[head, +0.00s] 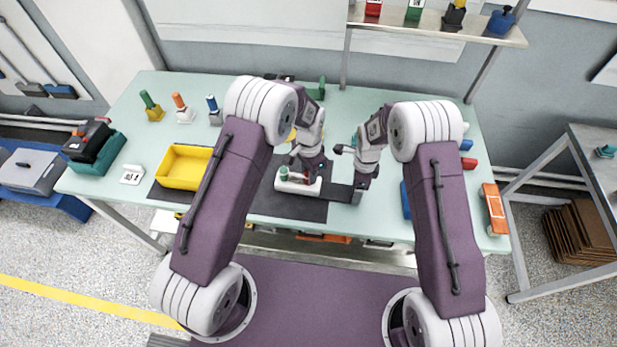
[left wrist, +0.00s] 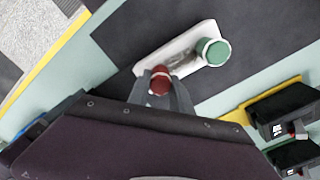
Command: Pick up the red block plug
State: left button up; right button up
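A white two-post holder (head: 298,186) stands on the dark mat, with a green-topped plug (head: 284,173) at its left end. In the left wrist view the holder (left wrist: 180,47) carries the green plug (left wrist: 215,51) and a red plug (left wrist: 160,80). My left gripper (left wrist: 161,77) has one grey finger on each side of the red plug, very close to it. I cannot tell whether the fingers press on it. In the head view my left gripper (head: 309,180) is at the holder and largely hides the red plug. My right gripper (head: 358,195) hangs over the mat's right edge; its finger gap is unclear.
Several coloured plugs on stands, such as an orange one (head: 182,106), are at the back left. A shelf (head: 430,22) rises behind the table. An orange item (head: 494,209) is at the right edge.

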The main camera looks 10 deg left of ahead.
pick_arm(q)
grip_shut()
jog(key=shift+r, duration=0.1)
notch_tip(320, 180, up, 10)
jog(key=shift+f, duration=0.1)
pick_arm(e)
jog(key=o, duration=2)
